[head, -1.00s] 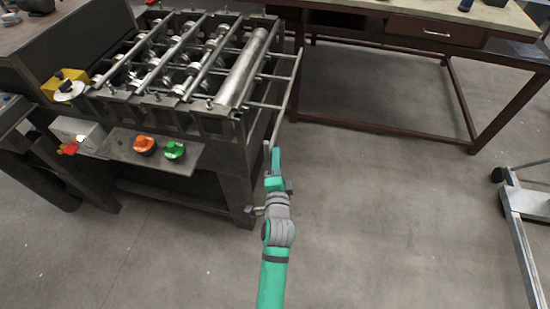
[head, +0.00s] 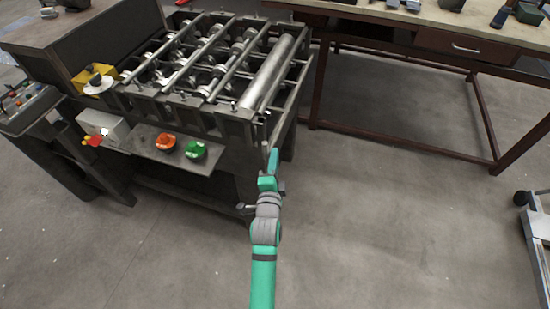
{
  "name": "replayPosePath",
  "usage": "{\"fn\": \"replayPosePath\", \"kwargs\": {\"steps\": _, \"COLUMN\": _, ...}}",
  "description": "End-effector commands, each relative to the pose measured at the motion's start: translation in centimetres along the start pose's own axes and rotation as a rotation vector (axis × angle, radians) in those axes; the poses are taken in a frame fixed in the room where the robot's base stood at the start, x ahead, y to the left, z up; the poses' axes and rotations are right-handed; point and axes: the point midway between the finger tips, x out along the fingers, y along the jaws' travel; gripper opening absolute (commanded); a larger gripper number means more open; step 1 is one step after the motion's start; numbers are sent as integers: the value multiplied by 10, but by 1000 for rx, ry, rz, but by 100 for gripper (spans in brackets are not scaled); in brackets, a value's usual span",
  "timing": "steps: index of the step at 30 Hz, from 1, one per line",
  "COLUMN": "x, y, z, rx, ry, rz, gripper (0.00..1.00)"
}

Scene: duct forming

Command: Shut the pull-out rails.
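The pull-out rails (head: 296,92) are on the right side of the dark roll-forming machine (head: 245,122). Their outer bar runs alongside the large steel roller (head: 268,78), with only a narrow gap between bar and machine. My gripper (head: 272,158) is at the near end of the outer bar, low by the machine's front right corner. Its fingertips seem to touch or nearly touch the bar; I cannot tell which. The finger opening is too small to make out.
An orange knob (head: 165,143) and a green knob (head: 195,150) sit on the machine's front shelf. A workbench (head: 400,30) with a drawer stands behind right. A wheeled stand (head: 537,235) is at the right edge. The floor (head: 390,210) between is clear.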

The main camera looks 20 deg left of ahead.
Motion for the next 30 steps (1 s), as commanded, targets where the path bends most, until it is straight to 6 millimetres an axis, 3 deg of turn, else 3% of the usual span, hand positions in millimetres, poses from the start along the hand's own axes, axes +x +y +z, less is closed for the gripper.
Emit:
{"fn": "replayPosePath", "kwargs": {"steps": 1, "x": -1, "y": 0, "z": 11, "rx": 5, "ry": -19, "rz": 0, "gripper": 0}}
{"fn": "replayPosePath", "kwargs": {"steps": 5, "x": -1, "y": 0, "z": 10, "rx": 7, "ry": -21, "rz": 0, "gripper": 0}}
{"fn": "replayPosePath", "kwargs": {"steps": 14, "x": -9, "y": -1, "z": -29, "rx": 5, "ry": -12, "rz": -1, "gripper": 0}}
{"fn": "replayPosePath", "kwargs": {"steps": 30, "x": -94, "y": 0, "z": -34, "rx": 1, "ry": -10, "rz": -1, "gripper": 0}}
